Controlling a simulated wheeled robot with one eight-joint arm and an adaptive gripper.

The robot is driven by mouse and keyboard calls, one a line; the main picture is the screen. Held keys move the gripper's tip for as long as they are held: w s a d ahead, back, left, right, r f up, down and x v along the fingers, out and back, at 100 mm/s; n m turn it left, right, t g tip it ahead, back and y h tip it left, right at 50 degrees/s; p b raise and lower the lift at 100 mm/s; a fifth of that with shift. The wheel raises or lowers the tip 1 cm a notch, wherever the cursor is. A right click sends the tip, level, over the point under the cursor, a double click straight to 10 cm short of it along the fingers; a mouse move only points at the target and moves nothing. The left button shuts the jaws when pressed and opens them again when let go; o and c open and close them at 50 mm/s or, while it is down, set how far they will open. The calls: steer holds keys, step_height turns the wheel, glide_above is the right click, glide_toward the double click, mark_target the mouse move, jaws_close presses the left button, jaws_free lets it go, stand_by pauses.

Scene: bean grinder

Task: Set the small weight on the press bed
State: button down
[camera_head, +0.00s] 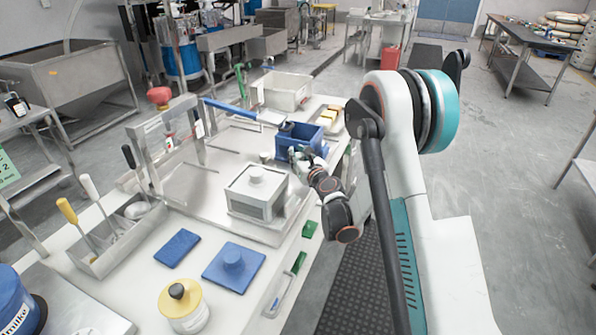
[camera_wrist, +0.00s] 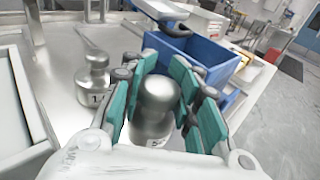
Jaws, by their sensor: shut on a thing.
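My gripper (camera_wrist: 160,85) has its teal pads closed around a shiny steel weight (camera_wrist: 155,108) with a knob top. Its label is mostly hidden; the arm hides it in the head view. A second steel weight (camera_wrist: 93,80), marked "1", stands upright to the left, apart from the gripper. In the head view my gripper (camera_head: 305,160) is low beside the blue bin (camera_head: 288,146). The press (camera_head: 168,130), with a red knob, stands to the left; its steel bed (camera_head: 188,182) looks bare.
A box with a knob on top (camera_head: 256,192) stands between my gripper and the front of the table. The blue bin (camera_wrist: 190,58) is just beyond the gripper. Blue plates (camera_head: 215,270) lie in front.

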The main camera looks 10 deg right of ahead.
steer(key=shift+f+b, duration=0.8)
steer(key=shift+f, duration=1.45)
steer(key=shift+f, duration=0.15)
steer(key=c, duration=1.2)
jaws_free()
